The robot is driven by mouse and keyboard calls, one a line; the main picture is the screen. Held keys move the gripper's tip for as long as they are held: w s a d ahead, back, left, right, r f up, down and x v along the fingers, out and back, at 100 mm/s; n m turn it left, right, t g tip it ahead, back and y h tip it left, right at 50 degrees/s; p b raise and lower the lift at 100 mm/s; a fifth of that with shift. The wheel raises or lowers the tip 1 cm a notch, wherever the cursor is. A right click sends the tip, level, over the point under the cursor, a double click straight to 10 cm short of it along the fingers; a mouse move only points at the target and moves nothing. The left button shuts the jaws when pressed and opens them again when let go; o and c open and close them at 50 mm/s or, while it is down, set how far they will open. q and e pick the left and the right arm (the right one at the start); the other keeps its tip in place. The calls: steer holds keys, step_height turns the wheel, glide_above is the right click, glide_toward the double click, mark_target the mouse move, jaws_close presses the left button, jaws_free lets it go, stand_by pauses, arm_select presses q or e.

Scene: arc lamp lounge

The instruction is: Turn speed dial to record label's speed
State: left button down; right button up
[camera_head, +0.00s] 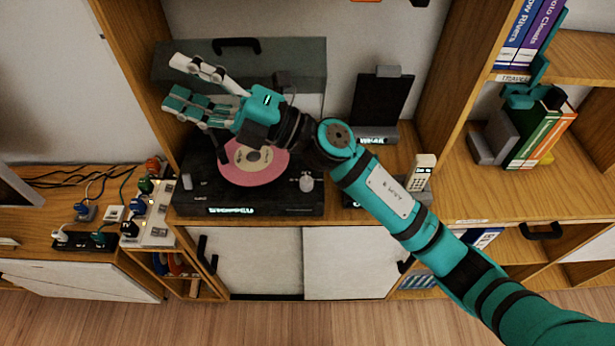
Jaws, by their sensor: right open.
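A black record player (215,196) sits on the wooden cabinet in the head view. A pink record (248,176) with a beige label (257,158) lies on it, partly hidden by my right gripper and arm. The label's print is too small to read. A round pale knob (306,183), which looks like the speed dial, is at the player's front right; its setting cannot be read. My right gripper (173,82) is open and empty, above the player's back left, with its fingers pointing left, away from the knob. My left gripper is not in view.
A grey case (300,62) with a black handle stands behind the player. A black stand (380,98) and a white handset (421,172) are to its right. Plugs and a power strip (155,222) are at the left.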

steer(key=s+a+f+n+g+h, duration=0.3)
steer(key=n+g, duration=0.3)
steer(key=n+t+h, duration=0.3)
steer(key=n+h, duration=0.1)
steer(key=h, duration=1.6)
glide_toward(307, 180)
step_height(307, 180, down, 10)
steer(key=p, duration=0.4)
steer(key=shift+w+r, duration=0.1)
steer(key=shift+r, duration=0.1)
jaws_close()
